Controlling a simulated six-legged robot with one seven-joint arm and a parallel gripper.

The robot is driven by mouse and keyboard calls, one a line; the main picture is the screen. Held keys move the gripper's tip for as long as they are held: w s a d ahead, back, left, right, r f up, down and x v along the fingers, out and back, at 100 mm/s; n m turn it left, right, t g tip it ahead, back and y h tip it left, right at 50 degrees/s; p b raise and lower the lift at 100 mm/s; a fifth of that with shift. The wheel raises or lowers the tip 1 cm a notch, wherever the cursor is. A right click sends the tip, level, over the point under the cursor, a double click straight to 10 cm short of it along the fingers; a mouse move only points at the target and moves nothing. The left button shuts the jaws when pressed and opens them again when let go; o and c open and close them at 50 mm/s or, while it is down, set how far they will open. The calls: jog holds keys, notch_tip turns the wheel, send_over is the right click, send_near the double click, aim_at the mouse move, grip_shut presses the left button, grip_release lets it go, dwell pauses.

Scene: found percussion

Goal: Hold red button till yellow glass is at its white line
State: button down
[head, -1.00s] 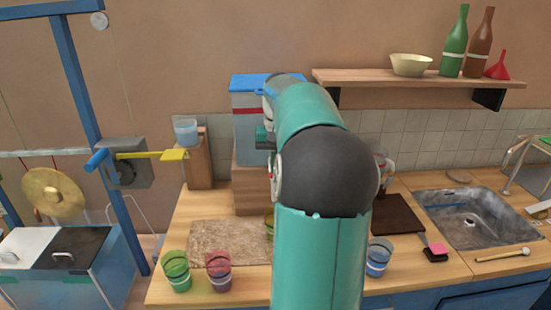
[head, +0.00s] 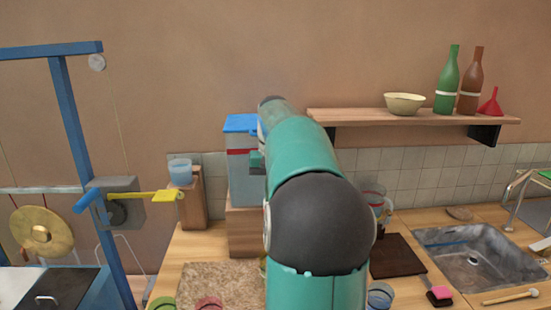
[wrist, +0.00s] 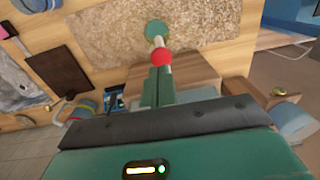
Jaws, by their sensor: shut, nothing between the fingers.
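The red button (wrist: 161,57) shows in the wrist view, on a pale tap. My gripper (wrist: 157,72) is shut and empty, its green fingertips right at the button; I cannot tell whether they press it. Beyond the button, the yellow glass (wrist: 156,32) stands on the mat, seen from above, with a round teal area inside its yellowish rim. Its white line and level cannot be made out. In the head view my arm covers the button, my gripper and nearly all of the yellow glass. The dispenser tank (head: 242,180) with a blue lid stands on a wooden block.
A brown mat (head: 222,284) lies in front. Green (head: 162,303) and red (head: 208,303) glasses are at the lower edge, a blue glass (head: 380,295) right of my arm. A blue cup (head: 180,171) stands on a wooden post beside a yellow lever (head: 155,196). A sink (head: 475,255) is at right.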

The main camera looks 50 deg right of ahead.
notch_tip(320, 180, up, 10)
jog(key=shift+s+f, duration=0.15)
jog(key=shift+f, duration=0.05)
jog(key=shift+d, duration=0.2)
dwell(0.3)
